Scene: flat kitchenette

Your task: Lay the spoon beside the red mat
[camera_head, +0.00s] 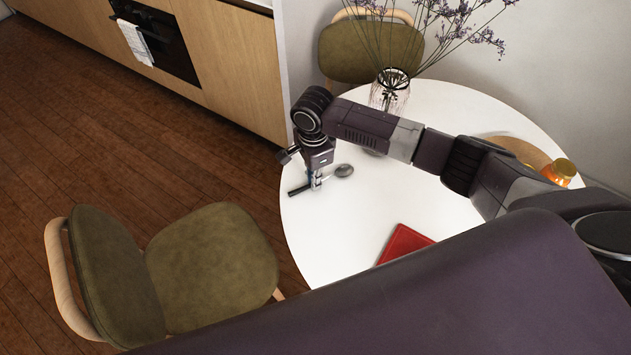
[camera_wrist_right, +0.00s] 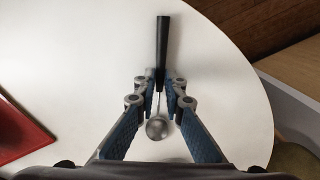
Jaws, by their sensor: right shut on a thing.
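The spoon (camera_head: 344,170) has a dark handle and a metal bowl. My right gripper (camera_head: 316,184) is shut on it around the middle, over the left part of the white round table. In the right wrist view the black handle (camera_wrist_right: 162,48) points away and the round bowl (camera_wrist_right: 157,128) lies near, between the blue-padded fingers (camera_wrist_right: 160,88). I cannot tell whether the spoon touches the table. The red mat (camera_head: 403,243) lies on the table to the right and nearer, partly hidden by my body; it also shows at the left of the wrist view (camera_wrist_right: 20,132). My left gripper is out of view.
A glass vase with dried flowers (camera_head: 390,92) stands at the back of the table (camera_head: 345,235). A round wooden board (camera_head: 518,150) and an orange jar (camera_head: 560,170) are at the right. Green chairs (camera_head: 210,255) stand around. The tabletop between spoon and mat is clear.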

